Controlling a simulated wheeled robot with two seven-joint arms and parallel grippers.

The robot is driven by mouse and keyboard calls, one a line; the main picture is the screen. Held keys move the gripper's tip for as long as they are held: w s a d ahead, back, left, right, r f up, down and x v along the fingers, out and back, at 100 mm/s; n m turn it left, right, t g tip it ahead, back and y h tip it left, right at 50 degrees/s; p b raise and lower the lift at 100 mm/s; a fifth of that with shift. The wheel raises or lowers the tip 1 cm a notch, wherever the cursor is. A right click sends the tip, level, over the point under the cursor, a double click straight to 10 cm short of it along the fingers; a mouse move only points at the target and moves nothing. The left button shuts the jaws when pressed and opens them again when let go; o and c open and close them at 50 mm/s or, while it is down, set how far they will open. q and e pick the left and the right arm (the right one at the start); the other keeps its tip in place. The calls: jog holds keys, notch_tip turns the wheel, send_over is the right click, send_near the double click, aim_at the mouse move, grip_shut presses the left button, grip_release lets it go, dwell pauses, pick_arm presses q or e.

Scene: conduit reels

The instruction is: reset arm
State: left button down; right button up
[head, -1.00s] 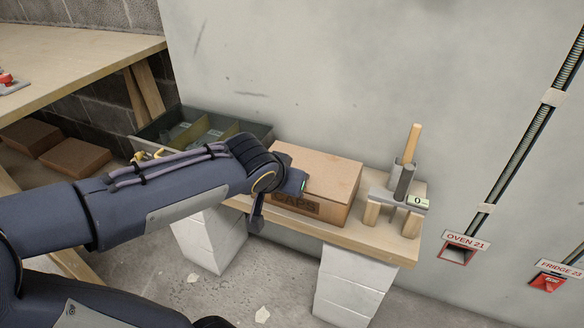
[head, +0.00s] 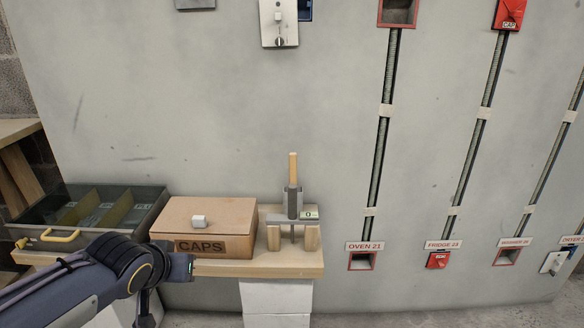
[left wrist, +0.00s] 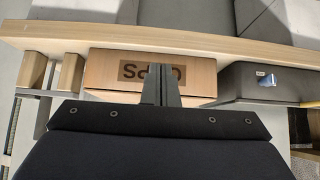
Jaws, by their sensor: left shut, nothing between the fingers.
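My left arm comes in from the lower left in the head view, its wrist in front of the bench and the cardboard CAPS box (head: 225,215). In the left wrist view my left gripper (left wrist: 160,72) is shut and empty, its two dark fingers together in front of the CAPS box (left wrist: 200,72), which shows upside down there. A small white piece (head: 199,221) sits on the box. My right gripper is in neither view.
A grey divided bin (head: 45,215) with a yellow handle stands left of the box. A stand (head: 293,215) with a wooden handle and a 0 label is on the right of the bench (head: 290,268). Wall conduits end at OVEN 21 (head: 362,261) and FRIDGE 23 (head: 438,260).

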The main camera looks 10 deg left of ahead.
pick_arm(q)
jog(key=s+d+m+g+h+p, duration=0.1)
jog(key=s+d+g+h+p, duration=0.35)
jog(key=s+d, duration=0.95)
notch_tip(320, 180, up, 36)
jog(key=s+a+t+h+p, duration=0.1)
jog(key=t+p, duration=0.1)
jog(key=p, duration=3.4)
jog(key=shift+s+a+f+p, duration=0.15)
jog(key=shift+a+p, duration=0.15)
jog(key=shift+a, duration=0.1)
